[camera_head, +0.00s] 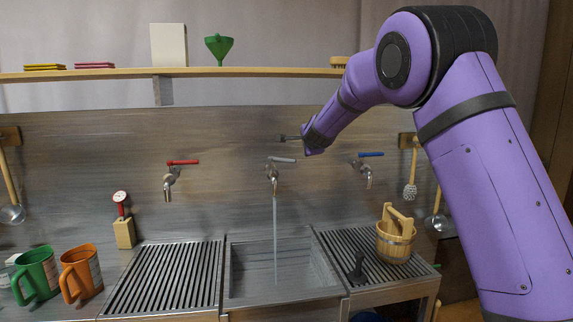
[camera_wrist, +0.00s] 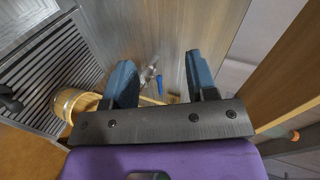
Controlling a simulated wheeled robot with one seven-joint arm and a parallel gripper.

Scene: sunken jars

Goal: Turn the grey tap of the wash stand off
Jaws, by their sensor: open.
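The grey tap (camera_head: 272,172) is on the steel back wall of the wash stand, with its grey lever (camera_head: 283,160) pointing right. A stream of water (camera_head: 275,235) runs from its spout into the basin (camera_head: 250,290). My gripper (camera_head: 283,138) is open and empty, and appears just above the grey lever in the head view, apart from it. In the wrist view my gripper (camera_wrist: 161,78) shows two spread blue fingers. Between them, farther off, is the blue-handled tap (camera_wrist: 158,80). I cannot make out the grey tap in the wrist view.
A red-levered tap (camera_head: 172,178) is to the left and the blue-levered tap (camera_head: 366,168) to the right. A wooden bucket (camera_head: 395,241) stands on the right slatted drainer. Green (camera_head: 37,272) and orange mugs (camera_head: 82,272) stand left. A shelf (camera_head: 240,72) runs above.

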